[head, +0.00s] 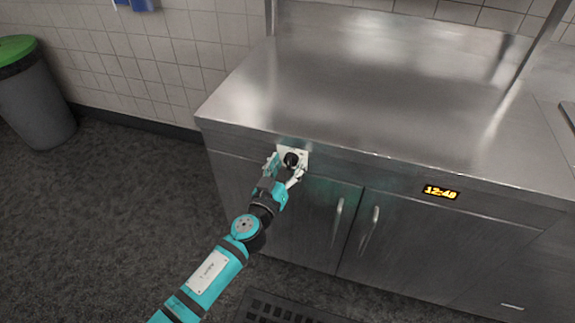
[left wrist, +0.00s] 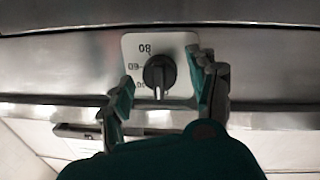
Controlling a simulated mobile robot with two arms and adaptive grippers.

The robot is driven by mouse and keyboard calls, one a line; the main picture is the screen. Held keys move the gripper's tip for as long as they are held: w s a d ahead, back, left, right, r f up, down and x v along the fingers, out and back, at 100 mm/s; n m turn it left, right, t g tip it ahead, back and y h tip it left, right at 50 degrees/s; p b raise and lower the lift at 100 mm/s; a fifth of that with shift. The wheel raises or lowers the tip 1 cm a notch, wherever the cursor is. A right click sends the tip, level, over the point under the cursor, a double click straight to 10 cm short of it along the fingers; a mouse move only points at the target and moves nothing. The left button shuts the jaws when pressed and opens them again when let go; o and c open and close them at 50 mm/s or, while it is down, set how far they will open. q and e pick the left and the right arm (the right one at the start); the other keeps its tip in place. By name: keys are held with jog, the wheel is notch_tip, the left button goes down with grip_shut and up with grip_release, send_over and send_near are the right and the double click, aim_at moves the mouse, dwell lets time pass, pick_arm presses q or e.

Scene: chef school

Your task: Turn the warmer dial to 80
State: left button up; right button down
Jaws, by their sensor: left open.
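The warmer dial is a black round knob (head: 291,160) on a pale square plate (head: 302,151) on the front edge of the steel counter. In the left wrist view the dial (left wrist: 159,75) shows a raised grip bar, with the plate (left wrist: 183,45) and its printed numbers upside down, 80 at the top of the picture and others at the left. My left gripper (head: 285,170) is open, its fingers on either side of the dial. In the left wrist view its fingertips (left wrist: 160,72) stand apart from the knob with gaps showing. My right gripper is not in view.
The steel counter top (head: 370,80) is bare. Below it are cabinet doors with upright handles (head: 338,222) and an orange clock display (head: 440,192). A grey bin with a green lid (head: 35,95) stands at the far left. The dark floor at left is clear.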

pick_arm(q)
jog(key=c, duration=1.1)
jog(key=shift+c, duration=0.2)
